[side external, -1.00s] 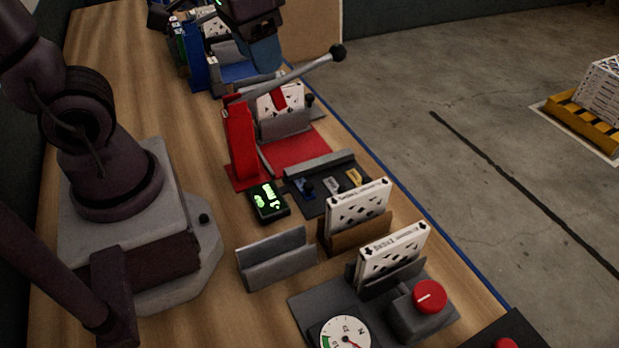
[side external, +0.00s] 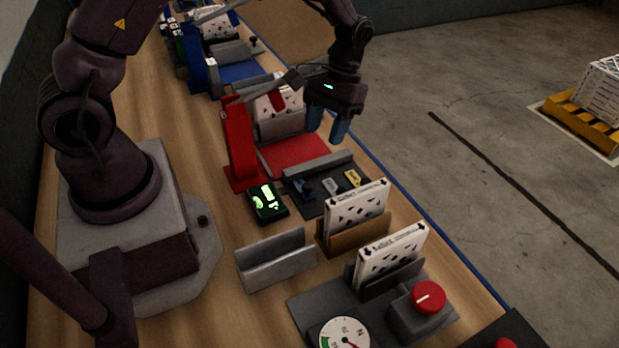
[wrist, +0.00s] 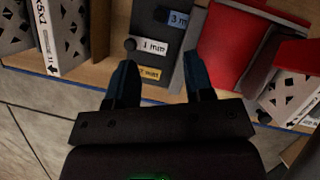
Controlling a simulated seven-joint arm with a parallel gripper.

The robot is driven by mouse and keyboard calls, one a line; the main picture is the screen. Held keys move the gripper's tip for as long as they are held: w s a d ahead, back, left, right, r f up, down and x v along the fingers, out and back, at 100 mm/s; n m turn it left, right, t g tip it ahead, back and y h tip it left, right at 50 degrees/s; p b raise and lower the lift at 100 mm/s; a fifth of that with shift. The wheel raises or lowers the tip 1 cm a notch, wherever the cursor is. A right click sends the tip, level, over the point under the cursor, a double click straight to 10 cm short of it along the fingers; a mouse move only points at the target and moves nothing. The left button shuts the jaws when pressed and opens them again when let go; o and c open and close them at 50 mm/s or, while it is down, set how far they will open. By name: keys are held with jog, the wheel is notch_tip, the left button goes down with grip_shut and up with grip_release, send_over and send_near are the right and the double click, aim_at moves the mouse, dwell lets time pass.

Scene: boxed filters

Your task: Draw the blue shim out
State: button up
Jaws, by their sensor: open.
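The blue shim (side external: 304,189) sits at the left end of a row of three shims in a dark holder (side external: 315,206). In the wrist view the blue shim (wrist: 175,18), marked 3 mm, is at the top. A silver shim (side external: 330,186) marked 1 mm and a yellow shim (side external: 353,177) stand beside it. My gripper (side external: 327,126) is open and empty, fingers pointing down, above and behind the holder near the table's far-right edge. In the wrist view its fingertips (wrist: 160,64) straddle the lower end of the shim row, with the blue shim beyond them.
A red press (side external: 240,148) with a grey lever stands behind the holder, a boxed white filter (side external: 278,101) in it. A black display (side external: 268,203) is left of the holder. A white filter (side external: 357,208) in a brown stand is in front. Bare wood lies left.

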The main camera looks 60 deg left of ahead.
aim_at(308, 185)
jog(key=x, duration=1.1)
jog(key=shift+s+f, duration=0.1)
jog(key=shift+s, duration=0.1)
jog(key=shift+c, duration=0.5)
